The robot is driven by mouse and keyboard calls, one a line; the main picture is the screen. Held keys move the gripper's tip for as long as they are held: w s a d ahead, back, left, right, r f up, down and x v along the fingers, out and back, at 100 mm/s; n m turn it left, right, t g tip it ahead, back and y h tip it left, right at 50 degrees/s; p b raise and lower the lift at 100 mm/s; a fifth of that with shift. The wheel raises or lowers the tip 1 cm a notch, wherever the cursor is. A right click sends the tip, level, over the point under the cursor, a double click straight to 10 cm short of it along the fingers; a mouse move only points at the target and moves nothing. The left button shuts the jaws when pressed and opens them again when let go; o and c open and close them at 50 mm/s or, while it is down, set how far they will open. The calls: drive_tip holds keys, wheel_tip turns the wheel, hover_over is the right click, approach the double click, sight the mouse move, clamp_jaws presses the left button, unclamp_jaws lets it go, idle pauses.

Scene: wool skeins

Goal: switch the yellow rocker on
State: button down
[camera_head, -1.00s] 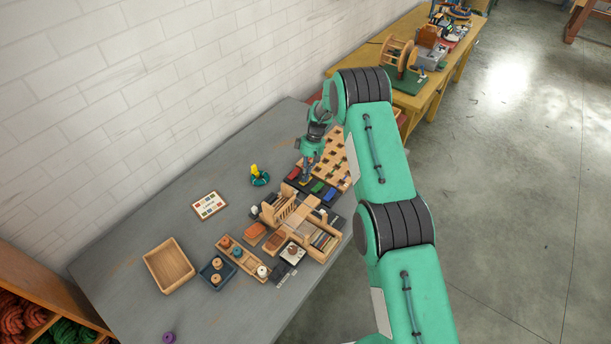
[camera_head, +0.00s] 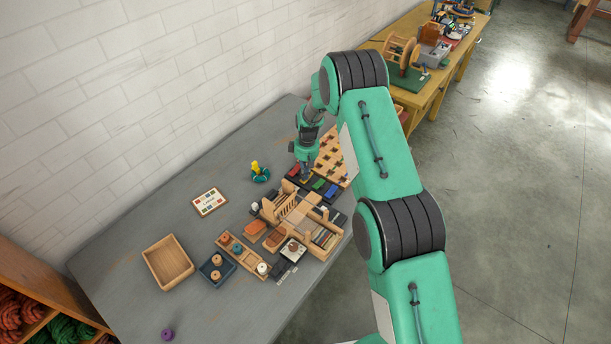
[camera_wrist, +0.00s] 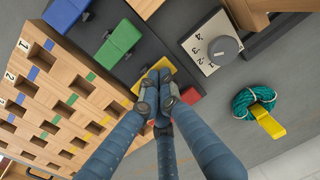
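The yellow rocker (camera_wrist: 168,68) sits on a dark strip (camera_wrist: 152,45) between the green and red rockers. In the wrist view my gripper (camera_wrist: 156,84) is over it, its fingers drawn together and covering much of it. I see no object between the fingertips, and I cannot tell whether they touch the rocker or which way it is tipped. In the head view my gripper (camera_head: 304,170) points down at the rocker strip and hides the yellow rocker.
Green (camera_wrist: 119,38), blue (camera_wrist: 66,13) and red (camera_wrist: 190,95) rockers share the strip. A numbered wooden board (camera_wrist: 60,85) is on one side, a grey dial (camera_wrist: 224,49) on the other. A teal skein with a yellow tag (camera_wrist: 270,122) lies nearby. Wooden racks (camera_head: 300,210) stand in front.

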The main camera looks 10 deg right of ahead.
drive_tip(key=shift+s+d+f, duration=0.1)
drive_tip(key=shift+s+f, duration=0.2)
drive_tip(key=shift+f, duration=0.25)
drive_tip(key=shift+w+d+b, duration=0.35)
drive_tip(key=shift+w+d, duration=0.1)
drive_tip(key=shift+d, duration=0.1)
wheel_tip(320, 180, up, 15)
drive_tip(key=w+d+p, duration=0.1)
drive_tip(key=w, duration=0.1)
drive_tip(key=shift+w+d, duration=0.4)
drive_tip(key=shift+w+f+b, duration=0.1)
drive_tip(key=shift+f+b, duration=0.2)
drive_tip(key=shift+b, duration=0.25)
drive_tip(key=b, duration=0.3)
drive_tip(key=g+y+b, duration=0.1)
drive_tip(key=b, duration=0.2)
drive_tip(key=shift+w+d+f, duration=0.25)
drive_tip(key=shift+w+d, duration=0.05)
drive_tip(key=shift+d, duration=0.05)
drive_tip(key=shift+r+g+b, duration=0.1)
drive_tip(key=shift+g+b, duration=0.2)
drive_tip(key=shift+b, duration=0.9)
